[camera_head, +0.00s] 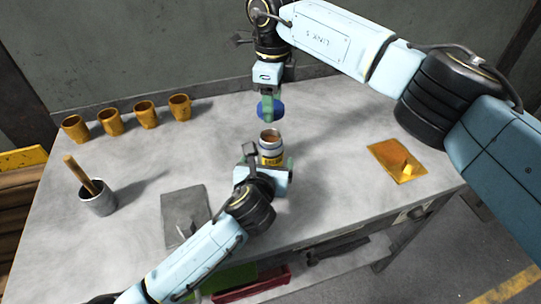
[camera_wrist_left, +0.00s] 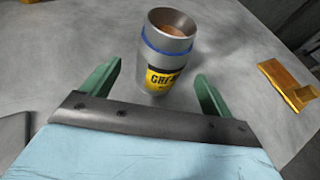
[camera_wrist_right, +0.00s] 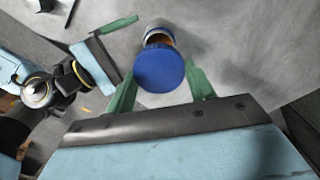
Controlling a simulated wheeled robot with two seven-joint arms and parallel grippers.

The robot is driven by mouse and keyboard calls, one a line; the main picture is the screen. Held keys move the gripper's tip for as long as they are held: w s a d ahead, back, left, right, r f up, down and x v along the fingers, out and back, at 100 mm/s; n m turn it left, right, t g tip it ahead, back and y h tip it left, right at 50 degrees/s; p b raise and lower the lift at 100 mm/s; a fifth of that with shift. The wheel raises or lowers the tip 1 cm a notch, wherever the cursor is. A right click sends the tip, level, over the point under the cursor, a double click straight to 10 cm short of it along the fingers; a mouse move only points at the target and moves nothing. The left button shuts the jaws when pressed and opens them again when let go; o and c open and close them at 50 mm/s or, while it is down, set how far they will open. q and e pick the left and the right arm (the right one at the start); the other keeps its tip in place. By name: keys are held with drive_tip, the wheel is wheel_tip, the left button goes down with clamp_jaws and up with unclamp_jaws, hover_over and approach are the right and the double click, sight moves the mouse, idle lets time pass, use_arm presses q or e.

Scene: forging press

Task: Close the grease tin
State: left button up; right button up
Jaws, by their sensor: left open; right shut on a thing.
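The grease tin (camera_head: 271,148) is a grey metal can with a yellow label, upright on the table with its top open and brown grease inside. It also shows in the left wrist view (camera_wrist_left: 167,55). My left gripper (camera_wrist_left: 158,82) is open, its green fingers pointing toward the tin from the near side, not closed on it. My right gripper (camera_head: 270,102) is shut on the blue lid (camera_wrist_right: 159,69) and holds it above the tin, slightly toward the back in the head view. In the right wrist view the lid hides most of the tin.
Several orange cups (camera_head: 144,114) stand in a row at the back left. A grey pot (camera_head: 98,200) with a wooden handle stands at the left. A grey plate (camera_head: 185,215) lies front left, and an orange plate with a block (camera_head: 397,160) lies right. Table around the tin is clear.

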sight(268, 159)
use_arm(q)
drive_tip(key=shift+x, duration=2.65)
drive_tip(key=shift+c, duration=0.3)
drive_tip(key=c, duration=1.4)
use_arm(e)
drive_tip(key=shift+f, duration=2.5)
drive_tip(key=shift+f, duration=0.9)
drive_tip(key=shift+f, duration=0.6)
